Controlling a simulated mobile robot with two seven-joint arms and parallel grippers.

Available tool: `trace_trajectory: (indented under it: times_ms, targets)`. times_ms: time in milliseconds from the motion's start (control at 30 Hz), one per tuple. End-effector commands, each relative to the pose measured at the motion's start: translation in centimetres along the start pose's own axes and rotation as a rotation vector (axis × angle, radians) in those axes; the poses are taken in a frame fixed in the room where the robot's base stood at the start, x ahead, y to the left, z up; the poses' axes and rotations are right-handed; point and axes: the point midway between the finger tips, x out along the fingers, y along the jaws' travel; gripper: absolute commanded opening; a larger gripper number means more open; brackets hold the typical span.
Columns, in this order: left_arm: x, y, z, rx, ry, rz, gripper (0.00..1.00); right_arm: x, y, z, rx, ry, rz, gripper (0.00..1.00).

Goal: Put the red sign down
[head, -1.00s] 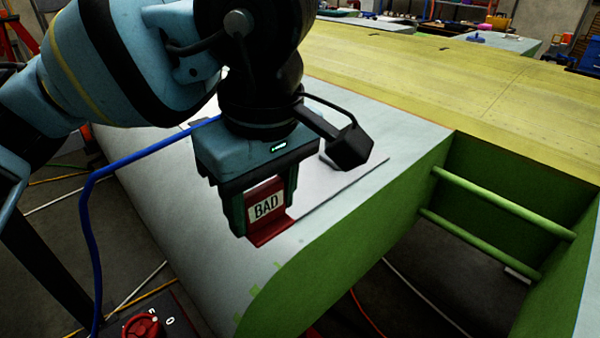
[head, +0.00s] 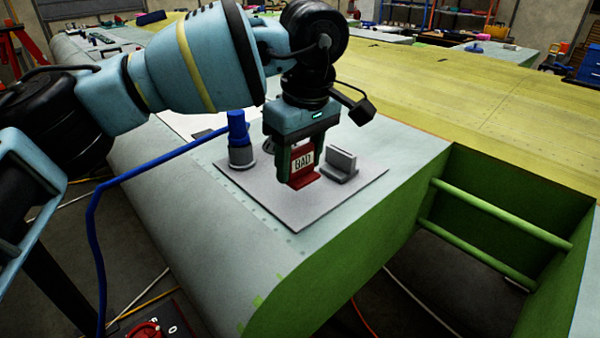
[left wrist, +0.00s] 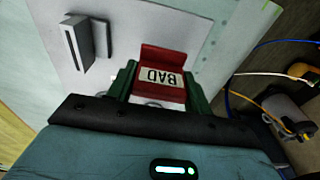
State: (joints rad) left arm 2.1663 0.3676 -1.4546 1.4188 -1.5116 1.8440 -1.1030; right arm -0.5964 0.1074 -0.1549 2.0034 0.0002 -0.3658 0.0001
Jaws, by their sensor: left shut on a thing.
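The red sign (head: 304,160) with a white "BAD" label is between the fingers of my left gripper (head: 300,165). The gripper is shut on it and points down over the grey mat (head: 300,213). In the left wrist view the red sign (left wrist: 161,78) sits upright between the green fingers, with the mat (left wrist: 130,20) behind it. I cannot tell whether its base touches the mat. My right gripper is not in view.
A grey slotted block (head: 342,164) stands on the mat just right of the sign. A blue-topped tool (head: 238,140) with a blue cable stands at its left. The mat's front part is bare. An open green bay (head: 500,215) lies to the right.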

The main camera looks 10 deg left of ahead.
Motion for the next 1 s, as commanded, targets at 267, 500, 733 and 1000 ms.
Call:
trace_trajectory:
  times_ms: [267, 500, 733, 1000]
  targets:
    - [1.3, 0.5, -0.2, 0.0, 0.001, -0.002, 0.28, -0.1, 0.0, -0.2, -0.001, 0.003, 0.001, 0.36]
    - [3.5, 0.5, 0.1, 0.0, 0.001, 0.002, 0.28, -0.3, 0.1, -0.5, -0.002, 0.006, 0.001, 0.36]
    - [3.6, 0.5, 0.1, -0.001, 0.001, 0.001, 0.28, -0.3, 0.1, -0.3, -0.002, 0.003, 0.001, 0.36]
    - [3.9, 0.5, 0.1, -0.001, 0.001, 0.0, 0.7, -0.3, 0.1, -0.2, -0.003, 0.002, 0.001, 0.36]
